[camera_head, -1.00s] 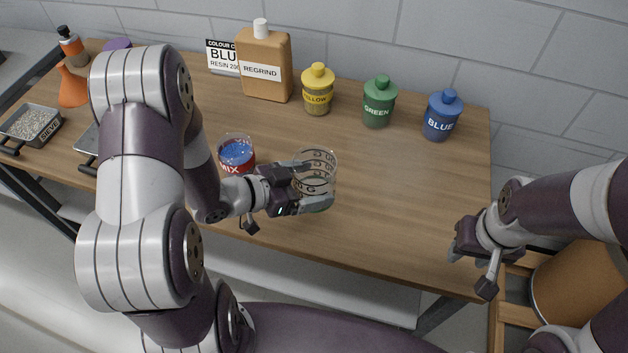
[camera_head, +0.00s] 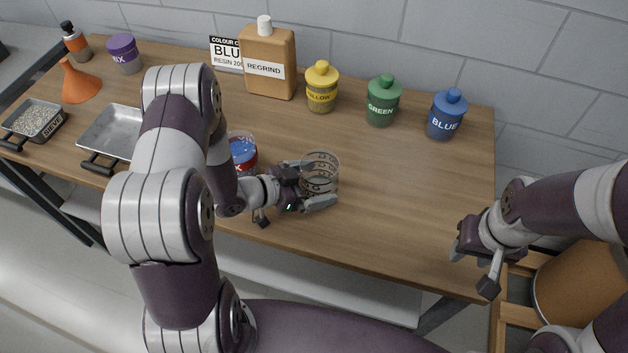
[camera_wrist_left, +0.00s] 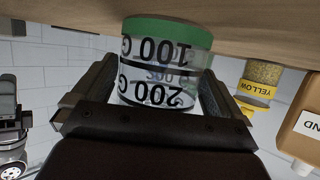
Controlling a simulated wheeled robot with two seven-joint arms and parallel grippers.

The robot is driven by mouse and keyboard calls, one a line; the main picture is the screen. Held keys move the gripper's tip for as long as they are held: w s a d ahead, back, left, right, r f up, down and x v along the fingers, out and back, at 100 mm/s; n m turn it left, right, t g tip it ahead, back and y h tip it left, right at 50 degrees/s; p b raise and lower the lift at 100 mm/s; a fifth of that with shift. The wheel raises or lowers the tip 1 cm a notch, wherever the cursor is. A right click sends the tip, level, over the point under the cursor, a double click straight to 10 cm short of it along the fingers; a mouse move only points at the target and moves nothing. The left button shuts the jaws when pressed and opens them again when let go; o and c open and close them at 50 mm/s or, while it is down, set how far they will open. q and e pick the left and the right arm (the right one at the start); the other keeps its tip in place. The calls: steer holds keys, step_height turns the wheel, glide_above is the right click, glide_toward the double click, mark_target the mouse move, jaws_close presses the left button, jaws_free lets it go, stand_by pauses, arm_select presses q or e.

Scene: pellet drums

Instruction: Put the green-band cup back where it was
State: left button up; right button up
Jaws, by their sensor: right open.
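The green-band cup (camera_head: 322,170) is clear with black gram marks. In the head view it is in my left gripper (camera_head: 320,184), over the front middle of the table. In the left wrist view, which is upside down, the cup (camera_wrist_left: 160,70) shows its green band at the base, near the tabletop. My left fingers lie along both its sides and look closed on it. I cannot tell whether its base touches the table.
A red-band MIX cup (camera_head: 243,152) with blue contents stands left of the held cup, partly hidden by my left arm. Yellow (camera_head: 321,88), green (camera_head: 383,102) and blue (camera_head: 446,116) drums and a REGRIND bottle (camera_head: 269,62) line the back. The table's right part (camera_head: 410,190) is clear.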

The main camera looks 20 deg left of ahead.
arm_select(q)
steer(key=shift+r, duration=0.1)
steer(key=shift+a+r, duration=0.15)
steer(key=shift+a, duration=0.05)
steer(key=v, duration=1.1)
steer(key=shift+s+a, duration=0.15)
steer(key=shift+s, duration=0.2)
stand_by(0.3)
